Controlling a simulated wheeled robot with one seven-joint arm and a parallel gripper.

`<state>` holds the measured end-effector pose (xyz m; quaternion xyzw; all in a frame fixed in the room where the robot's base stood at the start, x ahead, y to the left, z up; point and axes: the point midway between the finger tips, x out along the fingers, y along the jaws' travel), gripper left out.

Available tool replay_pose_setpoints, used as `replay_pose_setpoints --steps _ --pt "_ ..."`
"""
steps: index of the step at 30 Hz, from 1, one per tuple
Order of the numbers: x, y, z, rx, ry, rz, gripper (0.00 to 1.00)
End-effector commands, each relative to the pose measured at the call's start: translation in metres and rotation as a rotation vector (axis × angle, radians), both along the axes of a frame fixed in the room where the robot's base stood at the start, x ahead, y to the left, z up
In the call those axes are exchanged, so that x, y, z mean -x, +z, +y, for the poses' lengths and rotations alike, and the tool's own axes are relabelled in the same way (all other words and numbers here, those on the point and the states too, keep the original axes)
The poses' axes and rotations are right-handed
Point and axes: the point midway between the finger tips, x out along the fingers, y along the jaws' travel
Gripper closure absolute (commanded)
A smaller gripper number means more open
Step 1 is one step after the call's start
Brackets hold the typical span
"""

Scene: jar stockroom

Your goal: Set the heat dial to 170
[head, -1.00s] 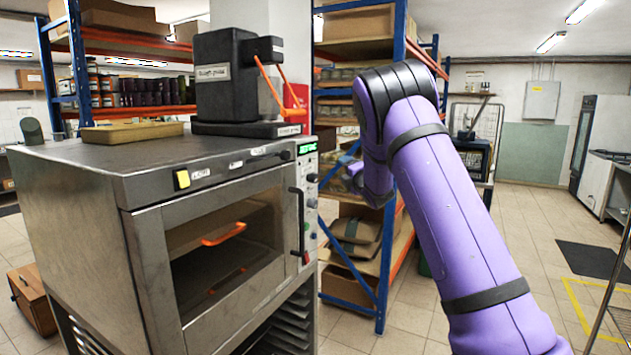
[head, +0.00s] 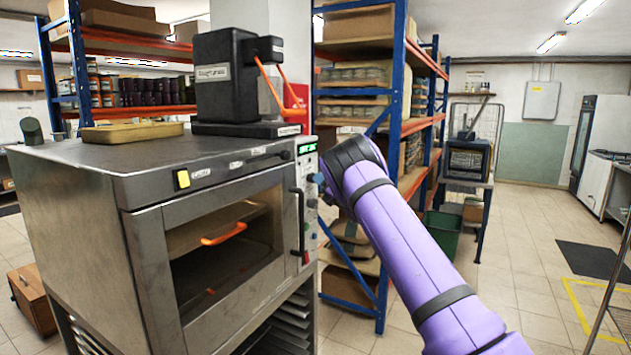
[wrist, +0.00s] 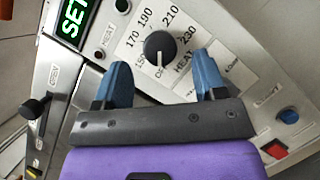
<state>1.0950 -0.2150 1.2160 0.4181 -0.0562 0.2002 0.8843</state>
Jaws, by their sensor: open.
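The heat dial (wrist: 160,45) is a dark round knob on the oven's control panel (wrist: 262,98). A pale mark on the knob appears to point down toward OFF. My gripper (wrist: 162,76) faces the panel with its two blue fingers apart and nothing between them. In the wrist view the dial lies just beyond and between the fingertips; contact is not evident. In the head view my gripper is close to the panel on the right of the oven (head: 140,250), and partly hides it.
A green display (wrist: 72,28) reading SET is beside the dial. A black lever knob (wrist: 32,108), a red switch (wrist: 274,148) and a blue button (wrist: 288,116) are nearby. The oven's door handle (head: 299,222) projects left of the panel. Shelving (head: 398,90) stands behind; open floor lies right.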

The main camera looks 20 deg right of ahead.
Motion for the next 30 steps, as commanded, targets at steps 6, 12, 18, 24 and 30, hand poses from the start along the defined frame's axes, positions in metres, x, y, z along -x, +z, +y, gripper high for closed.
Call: replay_pose_setpoints --steps 6,12,18,24,30 --pt "-0.027 0.008 0.009 0.000 0.001 -0.001 0.35" --pt "-0.037 0.011 0.012 -0.001 -0.001 0.000 0.35" --pt "-0.038 0.011 0.012 -0.001 -0.001 0.000 0.35" --pt "-0.038 0.011 0.012 -0.001 -0.001 0.000 0.63" --pt "-0.037 0.011 0.012 -0.002 -0.001 0.002 0.84"
